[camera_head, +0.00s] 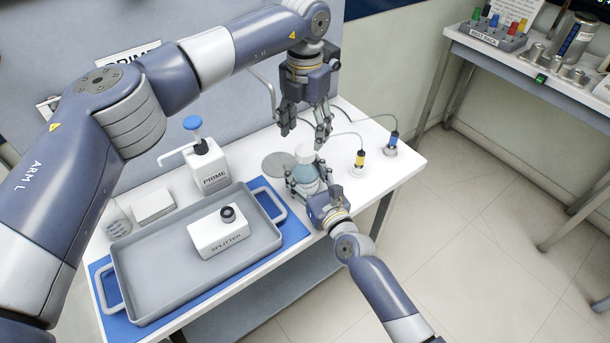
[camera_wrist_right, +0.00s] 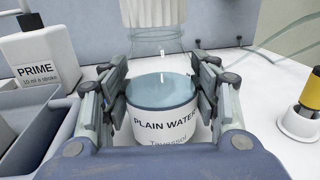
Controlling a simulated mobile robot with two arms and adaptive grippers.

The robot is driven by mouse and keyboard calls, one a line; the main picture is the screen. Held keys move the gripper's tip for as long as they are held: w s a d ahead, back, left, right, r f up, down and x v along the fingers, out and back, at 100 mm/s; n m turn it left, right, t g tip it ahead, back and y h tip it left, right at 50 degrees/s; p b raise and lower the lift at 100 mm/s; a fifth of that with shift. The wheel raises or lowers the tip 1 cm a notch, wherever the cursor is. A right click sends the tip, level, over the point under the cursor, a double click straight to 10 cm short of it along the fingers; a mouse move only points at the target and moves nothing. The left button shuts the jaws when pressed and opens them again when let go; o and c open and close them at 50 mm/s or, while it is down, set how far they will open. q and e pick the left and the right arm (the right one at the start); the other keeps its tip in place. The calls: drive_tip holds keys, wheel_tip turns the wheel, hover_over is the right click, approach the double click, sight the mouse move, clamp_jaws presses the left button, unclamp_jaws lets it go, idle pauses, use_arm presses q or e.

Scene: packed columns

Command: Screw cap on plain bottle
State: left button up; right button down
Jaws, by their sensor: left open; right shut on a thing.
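The plain bottle (camera_head: 304,174) is clear with a white label reading PLAIN WATER, which shows in the right wrist view (camera_wrist_right: 162,122). It stands upright near the table's right part. My right gripper (camera_head: 308,181) is shut on the bottle's body, with one finger on each side (camera_wrist_right: 163,88). A white ribbed cap (camera_head: 304,152) is at the top of the bottle and also shows at the top of the wrist view (camera_wrist_right: 150,12). I cannot tell how tightly it sits. My left gripper (camera_head: 304,130) is open, pointing down just above the cap, apart from it.
A grey tray (camera_head: 140,262) holding a white SPLITTER block (camera_head: 217,236) lies on a blue mat (camera_head: 294,232). The PRIME pump bottle (camera_head: 209,168) stands behind it. A grey disc (camera_head: 276,164) lies left of the bottle. Yellow (camera_head: 359,161) and blue (camera_head: 392,142) probes stand at right.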

use_arm(q)
wheel_tip(320, 180, up, 6)
drive_tip(key=shift+r, duration=0.2)
use_arm(e)
drive_tip(key=shift+c, duration=2.4)
unclamp_jaws()
drive_tip(key=shift+s+d+f, duration=0.1)
drive_tip(key=shift+s+d, duration=0.15)
drive_tip(key=shift+s, duration=0.25)
drive_tip(key=v, duration=1.1)
